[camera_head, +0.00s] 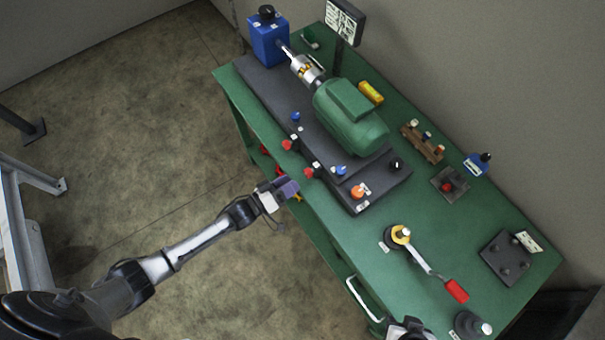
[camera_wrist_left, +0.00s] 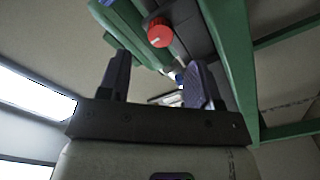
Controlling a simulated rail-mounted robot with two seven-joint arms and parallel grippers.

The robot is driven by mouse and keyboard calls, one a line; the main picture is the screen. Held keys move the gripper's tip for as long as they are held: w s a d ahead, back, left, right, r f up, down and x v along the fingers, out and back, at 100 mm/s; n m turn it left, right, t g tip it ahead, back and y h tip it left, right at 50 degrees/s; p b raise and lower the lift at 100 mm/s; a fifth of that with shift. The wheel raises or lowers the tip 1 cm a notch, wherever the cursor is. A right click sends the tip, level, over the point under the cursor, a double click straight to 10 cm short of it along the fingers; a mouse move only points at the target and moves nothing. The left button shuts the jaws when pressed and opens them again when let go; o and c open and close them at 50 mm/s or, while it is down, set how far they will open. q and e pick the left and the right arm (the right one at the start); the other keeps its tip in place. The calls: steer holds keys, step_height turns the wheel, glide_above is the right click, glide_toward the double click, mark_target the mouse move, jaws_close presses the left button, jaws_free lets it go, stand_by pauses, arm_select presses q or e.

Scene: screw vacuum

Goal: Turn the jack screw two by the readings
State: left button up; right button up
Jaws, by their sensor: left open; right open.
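A green motor (camera_head: 350,115) sits on a dark base, coupled by a shaft to a blue unit (camera_head: 268,40). Red knobs (camera_head: 287,145) and (camera_head: 309,172) stand along the base's near side, with blue knobs (camera_head: 296,117) and (camera_head: 340,170) and an orange knob (camera_head: 358,190) nearby. I cannot read which is jack screw two. My left gripper (camera_head: 290,188) is open beside the table's near edge, below and left of the nearer red knob. In the left wrist view a red knob (camera_wrist_left: 160,32) with a white mark shows beyond the open fingers (camera_wrist_left: 158,82), apart from them. My right gripper (camera_head: 408,328) is partly cut off at the bottom edge.
A display panel (camera_head: 344,20) stands at the back; its readings are too small to read. A red-handled wrench (camera_head: 457,290), a yellow block (camera_head: 370,92), a wooden rack (camera_head: 422,142) and a dark plate (camera_head: 508,258) lie on the green table (camera_head: 350,240).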

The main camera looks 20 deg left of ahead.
mark_target(305, 174)
arm_select(q)
steer(key=shift+x, duration=2.75)
steer(key=c, duration=0.9)
steer(key=shift+c, duration=0.2)
steer(key=shift+m, duration=0.3)
